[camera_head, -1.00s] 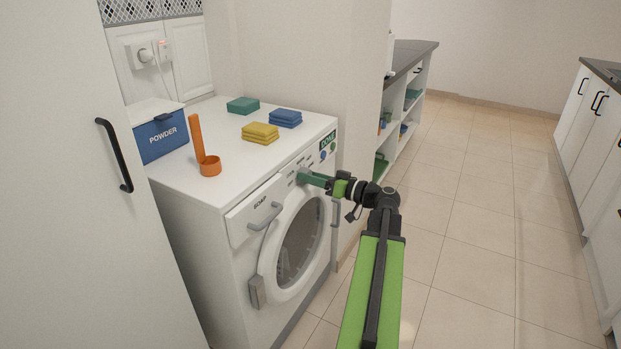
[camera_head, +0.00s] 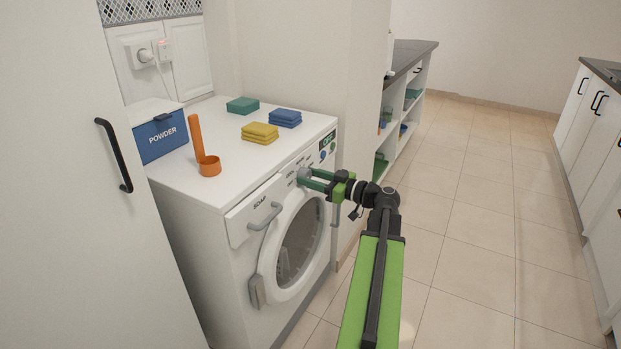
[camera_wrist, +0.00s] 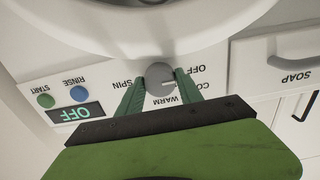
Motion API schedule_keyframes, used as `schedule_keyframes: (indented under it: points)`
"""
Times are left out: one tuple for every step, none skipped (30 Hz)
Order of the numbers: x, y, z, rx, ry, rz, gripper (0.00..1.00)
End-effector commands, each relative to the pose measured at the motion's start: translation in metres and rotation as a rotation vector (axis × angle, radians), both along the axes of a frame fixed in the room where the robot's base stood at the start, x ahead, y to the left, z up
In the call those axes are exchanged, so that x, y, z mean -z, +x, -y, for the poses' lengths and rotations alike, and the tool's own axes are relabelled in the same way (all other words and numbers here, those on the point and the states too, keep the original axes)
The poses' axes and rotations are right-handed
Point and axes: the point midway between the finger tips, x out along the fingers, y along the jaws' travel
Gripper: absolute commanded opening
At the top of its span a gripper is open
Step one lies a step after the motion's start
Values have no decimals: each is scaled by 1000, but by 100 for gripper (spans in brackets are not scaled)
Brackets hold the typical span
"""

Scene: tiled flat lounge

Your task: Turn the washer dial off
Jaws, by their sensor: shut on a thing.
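The washer (camera_head: 232,215) stands at the left, its front facing right. In the upside-down wrist view, the round grey dial (camera_wrist: 159,77) sits between both fingers of my gripper (camera_wrist: 160,84), which is shut on it. A white mark on the dial points right in the picture, toward the OFF and partly hidden COLD labels; its exact setting is hard to tell. WARM and SPIN labels also surround it. The dark display (camera_wrist: 75,113) reads OFF. In the head view my gripper (camera_head: 304,179) reaches the panel from the right.
The soap drawer (camera_head: 256,211) and round door (camera_head: 297,250) are shut. Blue and green buttons (camera_wrist: 62,96) lie beside the dial. On top are a powder box (camera_head: 161,137), an orange scoop (camera_head: 209,168) and folded cloths (camera_head: 260,132). Tiled floor is clear at right.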

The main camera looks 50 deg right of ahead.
Motion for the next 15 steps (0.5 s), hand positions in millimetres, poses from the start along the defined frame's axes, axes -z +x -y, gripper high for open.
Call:
schedule_keyframes:
  points:
    - [1,0,-2,-6,-2,-3,2]
    - [1,0,-2,-6,-2,-3,2]
    - [1,0,-2,-6,-2,-3,2]
    - [1,0,-2,-6,-2,-3,2]
    - [1,0,-2,-6,-2,-3,2]
    - [1,0,-2,-6,-2,-3,2]
    - [1,0,-2,-6,-2,-3,44]
    - [1,0,-2,-5,-1,-3,48]
    - [1,0,-2,-5,-1,-3,53]
    - [1,0,-2,-4,0,-2,57]
    - [1,0,-2,-4,0,-2,61]
    - [1,0,-1,-4,0,-2,64]
    - [1,0,-1,-3,0,-2,64]
    - [1,0,-1,-3,0,-1,64]
    - [0,0,-1,-3,1,-1,64]
